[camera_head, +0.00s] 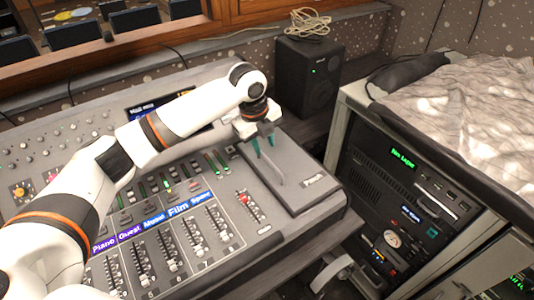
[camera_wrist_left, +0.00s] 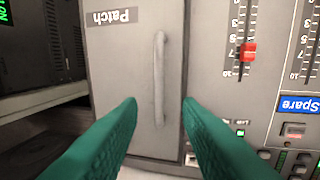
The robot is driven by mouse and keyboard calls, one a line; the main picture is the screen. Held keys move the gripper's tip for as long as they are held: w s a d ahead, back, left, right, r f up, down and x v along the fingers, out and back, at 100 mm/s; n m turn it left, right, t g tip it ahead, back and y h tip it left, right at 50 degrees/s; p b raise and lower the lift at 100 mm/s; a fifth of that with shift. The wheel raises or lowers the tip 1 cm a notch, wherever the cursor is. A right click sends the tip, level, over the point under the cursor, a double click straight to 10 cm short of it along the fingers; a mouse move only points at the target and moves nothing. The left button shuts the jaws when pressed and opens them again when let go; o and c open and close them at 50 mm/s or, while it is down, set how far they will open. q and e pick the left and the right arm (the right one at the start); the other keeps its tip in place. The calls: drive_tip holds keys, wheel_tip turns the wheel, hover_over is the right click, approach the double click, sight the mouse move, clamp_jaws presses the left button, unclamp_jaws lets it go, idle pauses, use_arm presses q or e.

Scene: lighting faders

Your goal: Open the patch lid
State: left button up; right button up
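The patch lid (camera_head: 310,196) is a flat grey panel on the right end of the mixing desk, and it lies closed. It also shows in the left wrist view (camera_wrist_left: 110,60), with a "Patch" label and a long grey bar handle (camera_wrist_left: 160,60). My left gripper (camera_head: 263,144) is above the lid, its green fingers pointing down. In the left wrist view the fingers (camera_wrist_left: 159,104) are open, one to each side of the handle's line, with nothing between them gripped. Whether the tips reach handle height is unclear. My right gripper is not in view.
A fader with a red cap (camera_head: 244,198) sits just left of the lid, beside several channel faders. A black speaker (camera_head: 308,76) stands behind the lid. An equipment rack (camera_head: 405,205) with a grey cloth (camera_head: 465,105) on top stands to the right.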

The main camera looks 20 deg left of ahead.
sight(268, 160)
use_arm(q)
drive_tip(key=f, duration=0.4)
drive_tip(key=w+f, duration=0.1)
drive_tip(key=f, duration=0.1)
drive_tip(key=shift+d, duration=0.35)
drive_tip(key=shift+c, duration=0.5)
clamp_jaws()
